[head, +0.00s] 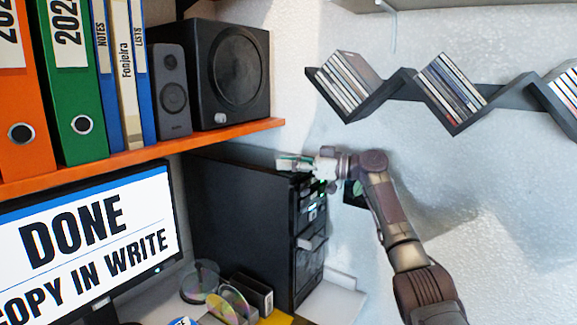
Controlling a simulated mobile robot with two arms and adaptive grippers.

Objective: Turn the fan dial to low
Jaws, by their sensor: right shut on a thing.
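A black computer tower (240,215) stands under the orange shelf, with its front panel turned to the right. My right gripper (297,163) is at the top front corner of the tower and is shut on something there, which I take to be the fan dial. The dial is hidden behind the fingers, so its setting cannot be read. Small green lights (323,186) show on the front panel just below the gripper. My left gripper is not in view.
The orange shelf (130,158) holds binders and black speakers (228,75) above the tower. A zigzag disc rack (405,85) hangs on the wall at right. A monitor (90,245) stands at left. Discs (232,303) and a small black box (252,292) lie in front of the tower.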

